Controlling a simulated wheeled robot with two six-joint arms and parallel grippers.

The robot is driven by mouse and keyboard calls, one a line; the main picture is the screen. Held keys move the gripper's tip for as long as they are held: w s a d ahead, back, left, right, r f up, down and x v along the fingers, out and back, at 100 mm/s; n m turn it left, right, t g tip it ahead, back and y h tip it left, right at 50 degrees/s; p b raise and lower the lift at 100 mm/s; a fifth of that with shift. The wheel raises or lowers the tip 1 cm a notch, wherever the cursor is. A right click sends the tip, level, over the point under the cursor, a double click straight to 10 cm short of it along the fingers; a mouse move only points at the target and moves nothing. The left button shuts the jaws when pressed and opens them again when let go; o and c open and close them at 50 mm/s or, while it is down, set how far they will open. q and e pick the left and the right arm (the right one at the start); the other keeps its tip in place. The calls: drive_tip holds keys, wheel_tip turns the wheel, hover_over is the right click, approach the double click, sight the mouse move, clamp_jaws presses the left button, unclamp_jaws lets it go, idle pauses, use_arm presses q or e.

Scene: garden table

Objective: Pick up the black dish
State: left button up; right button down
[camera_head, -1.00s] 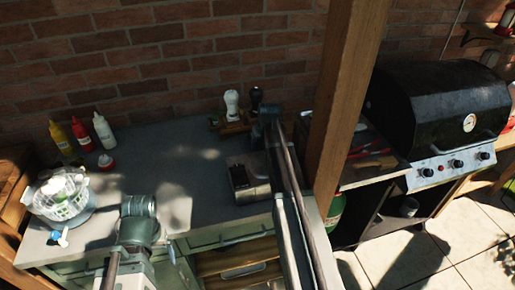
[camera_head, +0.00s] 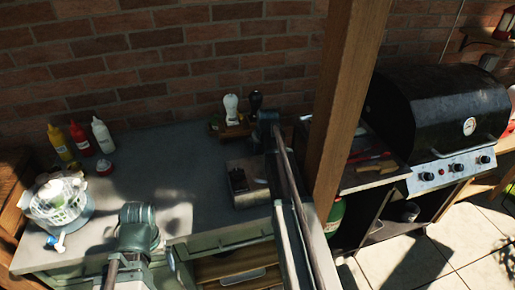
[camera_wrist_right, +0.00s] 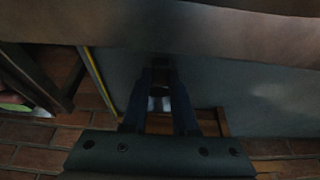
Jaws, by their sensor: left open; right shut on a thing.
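A grey box (camera_head: 248,196) with a small black item on it stands left of my right arm. Bottles (camera_head: 80,140) and a white basket (camera_head: 60,200) stand at left. Shakers (camera_head: 231,108) stand at the back. A wooden post (camera_head: 345,110) rises at right. The middle counter (camera_head: 175,165) is clear.

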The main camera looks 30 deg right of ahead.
drive_tip(key=shift+r, duration=0.1)
drive_tip(key=shift+r+p, duration=0.55)
drive_tip(key=shift+p, duration=0.15)
wheel_tip(320, 180, up, 3)
drive_tip(key=p, duration=0.3)
drive_tip(key=shift+w+a+f+b, duration=0.1)
drive_tip(key=shift+a+f+b, duration=0.1)
drive_tip(key=shift+a, duration=0.3)
drive_tip(key=shift+w+a+f+b, duration=0.1)
drive_tip(key=shift+a+f+b, duration=0.1)
drive_tip(key=shift+a, duration=0.25)
drive_tip(key=w+a, duration=0.1)
drive_tip(key=a, duration=0.4)
drive_tip(key=w+a, duration=0.1)
drive_tip(key=a, duration=0.4)
drive_tip(key=w+a, duration=0.1)
drive_tip(key=a, duration=0.4)
drive_tip(key=shift+w+a, duration=0.3)
drive_tip(key=shift+w, duration=0.1)
drive_tip(key=shift+s, duration=0.1)
